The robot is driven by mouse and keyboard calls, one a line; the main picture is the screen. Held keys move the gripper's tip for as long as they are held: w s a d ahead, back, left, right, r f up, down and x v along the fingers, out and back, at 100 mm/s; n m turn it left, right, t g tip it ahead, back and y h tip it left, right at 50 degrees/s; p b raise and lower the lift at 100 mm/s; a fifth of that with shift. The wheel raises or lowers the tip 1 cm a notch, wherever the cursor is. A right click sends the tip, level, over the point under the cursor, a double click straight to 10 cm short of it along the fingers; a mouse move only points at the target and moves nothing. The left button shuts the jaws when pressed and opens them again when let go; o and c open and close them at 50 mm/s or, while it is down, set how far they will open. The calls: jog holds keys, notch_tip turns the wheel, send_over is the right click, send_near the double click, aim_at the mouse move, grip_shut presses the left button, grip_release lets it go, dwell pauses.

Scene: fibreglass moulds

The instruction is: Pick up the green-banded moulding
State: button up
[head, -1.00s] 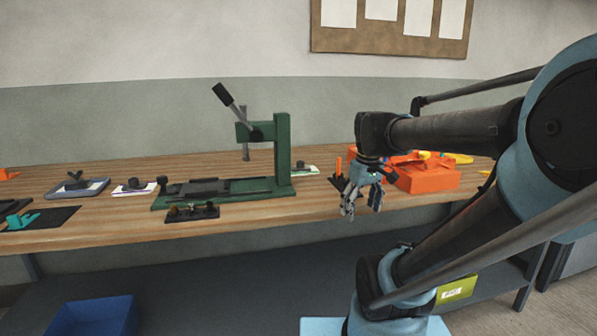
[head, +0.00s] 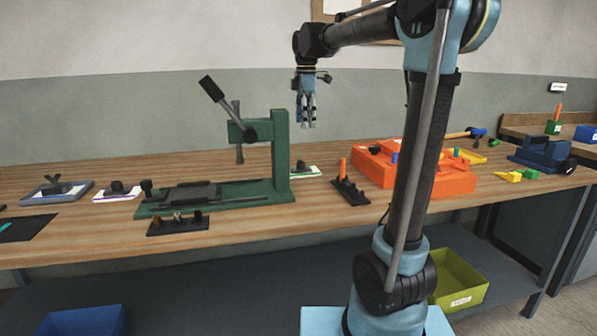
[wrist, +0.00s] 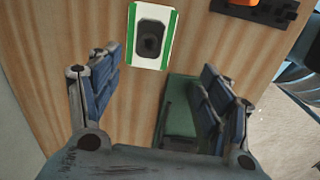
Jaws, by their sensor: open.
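The green-banded moulding (wrist: 151,38) shows in the wrist view as a white plate with green edges and a dark raised knob in its middle. It lies flat on the wooden bench, near the top centre of that view. In the head view the moulding (head: 306,171) sits just right of the green press, partly hidden behind its post. My gripper (head: 308,125) hangs fingers down well above the bench, over the area near the moulding.
The green press (head: 281,150) stands close to the moulding's left, its top showing between my fingers in the wrist view. A black rack with an orange peg (head: 349,188) and an orange mould block (head: 445,182) stand to the right. A purple-banded moulding (head: 118,191) lies left of the press.

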jog(key=w+a, duration=0.1)
send_near(301, 163)
jog(key=shift+n, duration=0.3)
jog(key=f, duration=0.2)
jog(key=w+f, duration=0.1)
jog(key=f, duration=0.2)
jog(key=shift+w+f, duration=0.2)
jog(key=shift+w+a+f, duration=0.1)
jog(key=shift+f, duration=1.2)
jog(key=shift+w+f, duration=0.1)
jog(key=shift+f, duration=1.2)
jog(key=c, duration=1.5)
jog(key=shift+o, duration=0.2)
